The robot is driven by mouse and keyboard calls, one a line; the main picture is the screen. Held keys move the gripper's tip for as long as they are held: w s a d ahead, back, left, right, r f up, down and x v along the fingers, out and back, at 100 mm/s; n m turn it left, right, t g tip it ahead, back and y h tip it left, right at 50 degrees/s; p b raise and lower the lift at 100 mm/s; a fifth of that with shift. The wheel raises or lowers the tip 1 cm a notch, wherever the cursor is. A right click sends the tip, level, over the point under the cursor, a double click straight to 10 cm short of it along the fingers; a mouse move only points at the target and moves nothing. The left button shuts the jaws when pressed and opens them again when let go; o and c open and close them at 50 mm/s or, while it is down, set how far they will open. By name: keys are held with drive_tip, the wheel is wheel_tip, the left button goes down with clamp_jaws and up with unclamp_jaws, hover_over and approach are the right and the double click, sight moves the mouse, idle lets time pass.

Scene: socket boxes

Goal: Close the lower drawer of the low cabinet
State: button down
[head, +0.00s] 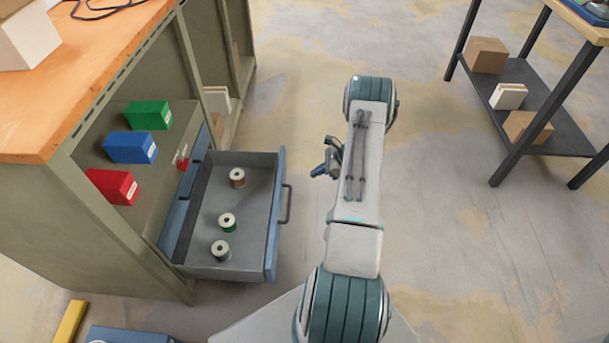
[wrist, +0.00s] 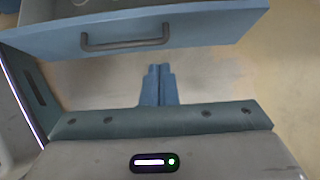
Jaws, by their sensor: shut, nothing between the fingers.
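The low cabinet (head: 110,215) stands at the left with an orange top. Its lower drawer (head: 278,225) is pulled far out, with a blue front and a dark bar handle (head: 286,203).
Red (head: 112,185), blue (head: 130,147) and green (head: 148,115) boxes stand on the cabinet shelf above the drawer. A dark-legged table with a lower shelf (head: 560,138) holding boxes is at the right. A yellow bar (head: 70,322) lies at lower left. The floor between is clear.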

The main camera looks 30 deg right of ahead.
sight(281, 185)
drive_tip(key=b+x, duration=0.2)
drive_tip(key=x, duration=0.7)
drive_tip(key=shift+a+f+b, duration=0.1)
drive_tip(key=shift+b, duration=0.25)
drive_tip(key=shift+w+a+r+b, duration=0.1)
drive_tip(key=shift+w+a+b, duration=0.1)
drive_tip(key=shift+w+a, duration=0.5)
drive_tip(key=shift+w+a+r+b, duration=0.15)
drive_tip(key=shift+w+a, duration=0.3)
drive_tip(key=shift+a, duration=0.5)
